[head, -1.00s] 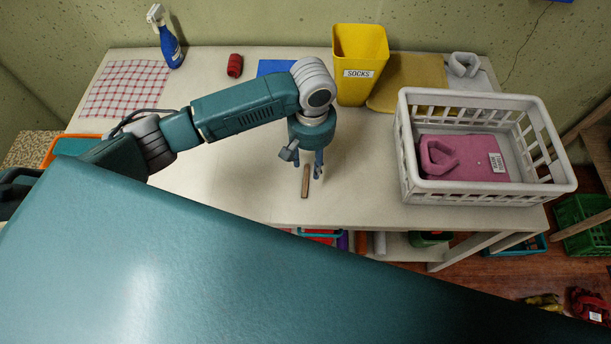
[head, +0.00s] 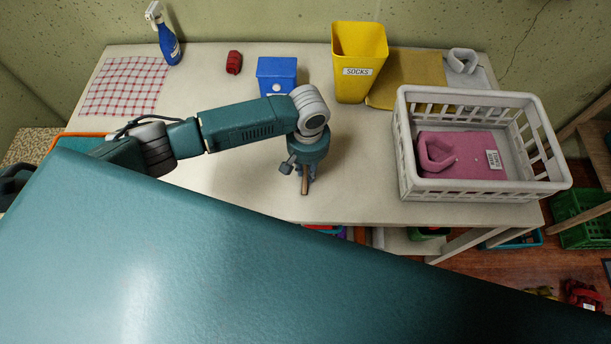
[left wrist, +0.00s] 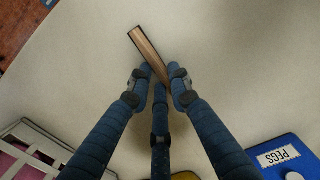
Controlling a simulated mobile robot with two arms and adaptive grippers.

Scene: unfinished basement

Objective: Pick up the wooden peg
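The wooden peg (head: 305,187) is a short brown stick on the pale tabletop near its front edge. My left gripper (head: 307,174) points down over its far part. In the left wrist view the peg (left wrist: 146,45) lies at a slant, its free end sticking out past the fingertips. The blue fingers of my left gripper (left wrist: 162,72) are drawn in on both sides of it and appear to touch it. The peg seems to be still at table height. My right gripper is not in view.
A blue box (head: 277,68), labelled PEGS in the left wrist view (left wrist: 285,155), stands behind my arm. A yellow SOCKS bin (head: 360,50) stands at the back. A white basket (head: 480,190) is at the right. The table (head: 355,175) between gripper and basket is clear.

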